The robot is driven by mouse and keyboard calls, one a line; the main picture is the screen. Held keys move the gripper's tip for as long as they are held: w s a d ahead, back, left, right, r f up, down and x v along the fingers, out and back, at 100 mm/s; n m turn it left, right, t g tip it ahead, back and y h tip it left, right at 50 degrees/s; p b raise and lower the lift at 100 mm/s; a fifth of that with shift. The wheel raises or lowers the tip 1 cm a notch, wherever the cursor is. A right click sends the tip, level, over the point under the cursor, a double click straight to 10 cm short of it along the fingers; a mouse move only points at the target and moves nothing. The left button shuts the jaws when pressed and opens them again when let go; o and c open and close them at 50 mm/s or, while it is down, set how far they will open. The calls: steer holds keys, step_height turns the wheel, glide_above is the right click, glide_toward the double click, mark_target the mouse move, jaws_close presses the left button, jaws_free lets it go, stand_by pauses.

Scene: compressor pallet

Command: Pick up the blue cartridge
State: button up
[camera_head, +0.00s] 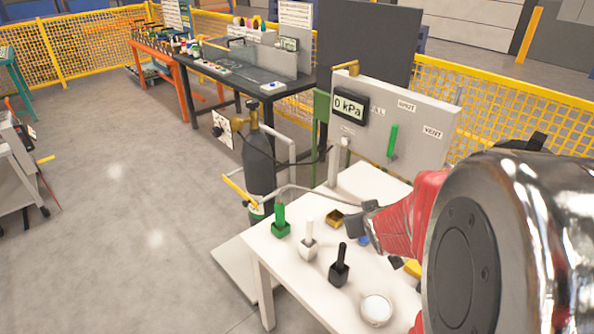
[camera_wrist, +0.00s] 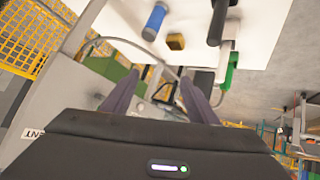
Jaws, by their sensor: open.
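The blue cartridge (camera_wrist: 155,21) is at the top of the wrist view, on the white table (camera_wrist: 125,25). In the head view only a small blue patch (camera_head: 363,240) shows beside my gripper; the rest is hidden behind my arm. My gripper (camera_head: 362,224) is over the table near the control panel. In the wrist view its two dark fingers (camera_wrist: 160,92) are spread apart with nothing held between them. The blue cartridge is beyond the fingertips, apart from them.
A small brown-yellow block (camera_head: 335,218) and a round white dish (camera_head: 376,309) are near. A control panel (camera_head: 425,145) reading 0 kPa and a gas cylinder (camera_head: 259,165) stand behind.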

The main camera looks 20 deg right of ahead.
steer(key=s+d+f+m+t+y, duration=0.1)
steer(key=s+d+f+t, duration=0.1)
steer(key=d+f, duration=0.5)
step_height(320, 180, down, 2)
steer(key=shift+s+f+t, duration=0.25)
steer(key=shift+s+t, duration=0.15)
steer(key=shift+t, duration=0.2)
